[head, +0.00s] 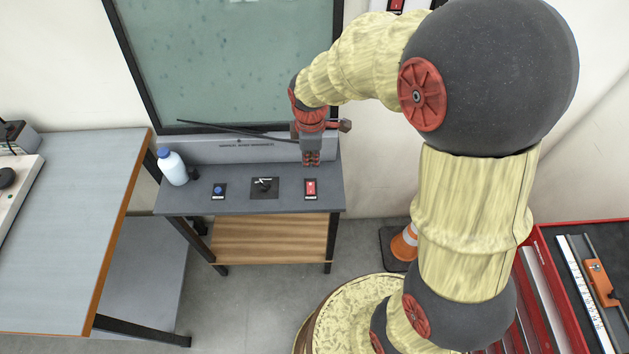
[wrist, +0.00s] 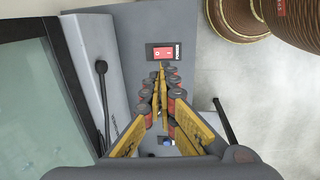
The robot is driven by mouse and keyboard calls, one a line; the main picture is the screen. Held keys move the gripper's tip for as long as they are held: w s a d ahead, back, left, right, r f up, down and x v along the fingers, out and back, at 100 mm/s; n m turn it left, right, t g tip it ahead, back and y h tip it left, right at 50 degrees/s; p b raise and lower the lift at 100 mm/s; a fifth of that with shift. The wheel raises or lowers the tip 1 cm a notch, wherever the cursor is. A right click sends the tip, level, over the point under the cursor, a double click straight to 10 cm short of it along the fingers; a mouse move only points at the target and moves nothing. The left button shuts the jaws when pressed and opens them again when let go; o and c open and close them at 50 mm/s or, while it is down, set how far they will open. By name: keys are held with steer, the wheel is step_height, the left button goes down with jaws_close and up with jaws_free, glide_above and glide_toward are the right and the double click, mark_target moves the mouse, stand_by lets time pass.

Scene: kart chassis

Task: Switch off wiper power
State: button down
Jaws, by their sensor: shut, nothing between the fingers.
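The red power switch (head: 310,188) sits on a dark plate at the right end of the small grey bench top. In the wrist view the same red rocker (wrist: 163,53) lies just beyond my fingertips, with the word POWER beside it. My gripper (head: 311,160) is above and slightly behind the switch in the head view, pointing down. In the wrist view its yellow-padded fingers (wrist: 161,70) are shut with nothing between them. The fingertips look close to the switch, but I cannot tell whether they touch it. The wiper arm (head: 235,130) lies along the bottom of the glass panel.
A blue button (head: 218,190) and a black selector knob (head: 264,187) sit on the same bench top. A white bottle (head: 173,168) stands at its left end. A larger table (head: 85,210) is at left, a red tool drawer (head: 545,250) at right, and an orange cone (head: 405,243) below.

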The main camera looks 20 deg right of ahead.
mark_target(312, 186)
steer(key=shift+f, duration=0.1)
stand_by(0.3)
steer(key=f+b, duration=0.1)
steer(key=f, duration=0.3)
steer(key=w+f+b, duration=0.1)
steer(key=f+b, duration=0.1)
steer(key=f, duration=0.3)
steer(key=f+b, duration=0.1)
steer(key=f, duration=0.3)
steer(key=shift+w+d+f+b, duration=0.25)
steer(key=shift+f+b, duration=0.1)
steer(key=shift+b, duration=0.05)
steer(key=shift+p, duration=0.6)
